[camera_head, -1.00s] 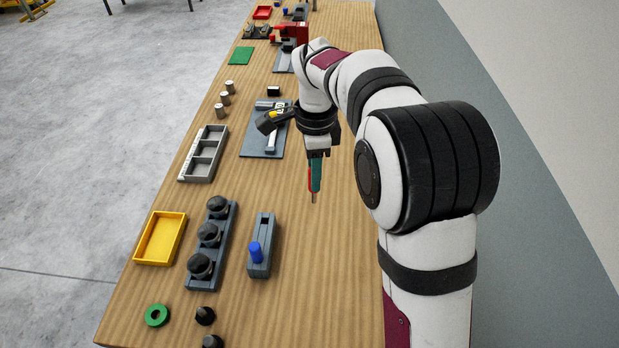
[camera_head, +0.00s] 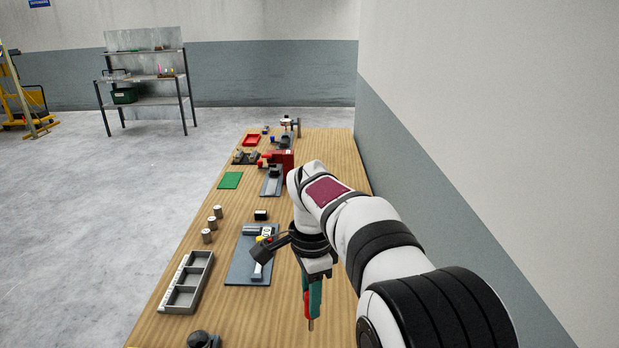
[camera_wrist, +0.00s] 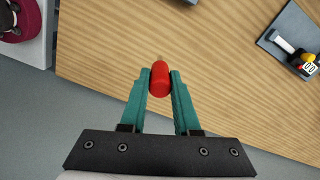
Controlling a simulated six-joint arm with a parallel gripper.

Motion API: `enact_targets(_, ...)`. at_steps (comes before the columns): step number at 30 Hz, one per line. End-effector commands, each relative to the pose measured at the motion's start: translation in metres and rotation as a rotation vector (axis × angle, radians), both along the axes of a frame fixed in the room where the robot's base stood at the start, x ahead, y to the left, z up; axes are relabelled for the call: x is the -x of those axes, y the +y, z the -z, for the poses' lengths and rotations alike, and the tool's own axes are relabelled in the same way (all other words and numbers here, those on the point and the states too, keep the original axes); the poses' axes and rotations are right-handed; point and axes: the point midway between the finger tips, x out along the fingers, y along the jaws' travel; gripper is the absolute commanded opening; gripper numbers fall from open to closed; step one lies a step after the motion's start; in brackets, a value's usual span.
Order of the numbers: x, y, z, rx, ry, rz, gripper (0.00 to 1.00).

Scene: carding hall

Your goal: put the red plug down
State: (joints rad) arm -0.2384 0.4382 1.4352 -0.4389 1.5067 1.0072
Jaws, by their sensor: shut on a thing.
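The red plug (camera_wrist: 160,80) is held between the teal fingertips of my gripper (camera_wrist: 160,84) in the wrist view. In the head view, my gripper (camera_head: 312,298) points down over the wooden bench, right of the grey plate with the caliper-like tool. A red strip of the plug (camera_head: 306,305) shows beside the teal finger, with a thin greyish tip below it. The gap between that tip and the bench top is hard to judge.
The bench (camera_head: 215,310) is bare around my gripper. The grey plate (camera_head: 240,270) lies to its left, and a grey compartment tray (camera_head: 163,305) farther left. Small metal cylinders (camera_head: 212,223) stand beyond the tray. A wall (camera_head: 430,170) runs along the right.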

Motion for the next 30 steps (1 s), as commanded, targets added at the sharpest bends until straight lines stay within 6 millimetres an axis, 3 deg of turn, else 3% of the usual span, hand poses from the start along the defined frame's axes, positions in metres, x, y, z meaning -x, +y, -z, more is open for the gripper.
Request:
enact_targets(9, 0.049, -0.077, -0.038, 0.0, -0.002, -0.83, 0.0)
enact_targets(13, 0.067, -0.095, -0.045, 0.0, -0.001, -1.085, 0.0)
enact_targets(17, 0.074, -0.102, -0.048, 0.0, 0.0, -1.195, 0.0)
enact_targets(20, 0.073, -0.101, -0.047, -0.001, 0.001, -1.214, 0.0)
enact_targets(23, 0.06, -0.088, -0.036, -0.002, 0.005, -1.24, 0.0)
enact_targets(30, 0.01, -0.02, 0.022, -0.002, 0.008, -1.355, 0.0)
